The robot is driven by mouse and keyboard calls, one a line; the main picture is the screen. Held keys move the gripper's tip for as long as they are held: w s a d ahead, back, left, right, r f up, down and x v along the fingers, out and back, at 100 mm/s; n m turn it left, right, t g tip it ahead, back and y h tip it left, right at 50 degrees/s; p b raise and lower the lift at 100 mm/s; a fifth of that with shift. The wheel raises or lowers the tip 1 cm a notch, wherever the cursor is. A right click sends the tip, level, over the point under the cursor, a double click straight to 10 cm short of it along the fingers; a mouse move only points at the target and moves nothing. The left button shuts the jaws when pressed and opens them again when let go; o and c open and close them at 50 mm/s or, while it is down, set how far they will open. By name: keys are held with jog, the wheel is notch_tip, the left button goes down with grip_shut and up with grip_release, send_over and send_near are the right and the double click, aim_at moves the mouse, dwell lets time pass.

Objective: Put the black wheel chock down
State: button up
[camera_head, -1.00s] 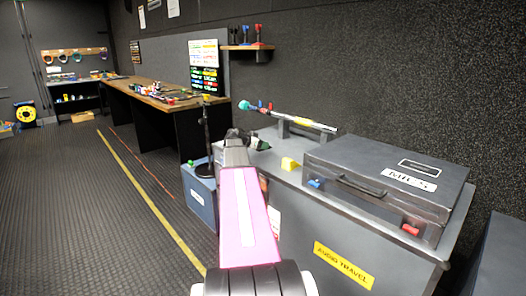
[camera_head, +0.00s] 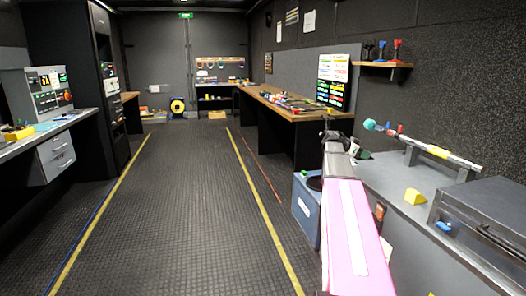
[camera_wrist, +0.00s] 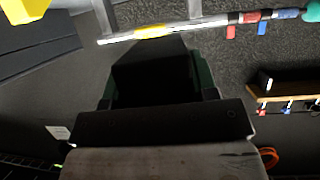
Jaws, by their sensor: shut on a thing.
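The black wheel chock (camera_wrist: 150,78) is a dark block at the fingers of my gripper in the wrist view. Dark green finger parts show at either side of it. My gripper (camera_head: 347,147) is shut on it, at the end of my pink arm. In the head view the gripper end shows small and dark, in front of the far left end of the grey counter (camera_head: 396,180). The chock cannot be made out clearly there, and its underside is hidden.
A yellow wedge (camera_head: 415,197), a grey case (camera_head: 485,225) and a rod on a stand (camera_head: 425,147) occupy the counter. A blue box (camera_head: 306,208) stands on the floor beside it. The aisle floor (camera_head: 180,210) between the yellow lines is clear.

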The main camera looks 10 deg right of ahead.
jog(key=w+a+r+n+t+y, duration=0.3)
jog(key=a+n, duration=0.3)
jog(key=a, duration=0.8)
jog(key=w+a+r+n+t+y, duration=0.3)
jog(key=a+r+n+t+y, duration=0.2)
jog(key=a, duration=1)
jog(key=w+a+r+n+t+y, duration=0.2)
jog(key=a+r+n+t+y, duration=0.2)
jog(key=a, duration=1.1)
jog(key=n+t+y, duration=0.1)
jog(key=n, duration=0.1)
jog(key=shift+w+a+n, duration=0.15)
jog(key=shift+w+n, duration=0.25)
jog(key=s+d+f+m+g+h, duration=0.3)
jog(key=d+m, duration=0.3)
jog(key=d, duration=0.9)
jog(key=s+d+f+m+g+h, duration=0.3)
jog(key=d+f+m+g+h, duration=0.2)
jog(key=d, duration=0.9)
jog(key=s+d+f+m+g+h, duration=0.3)
jog(key=d+m, duration=0.4)
jog(key=d, duration=0.8)
jog(key=shift+d+f+g+h, duration=0.15)
jog(key=shift+f+g+h, duration=0.1)
jog(key=shift+g+h, duration=0.3)
jog(key=shift+d+f+g+h, duration=0.15)
jog(key=shift+f+g+h, duration=0.1)
jog(key=shift+g+h, duration=0.3)
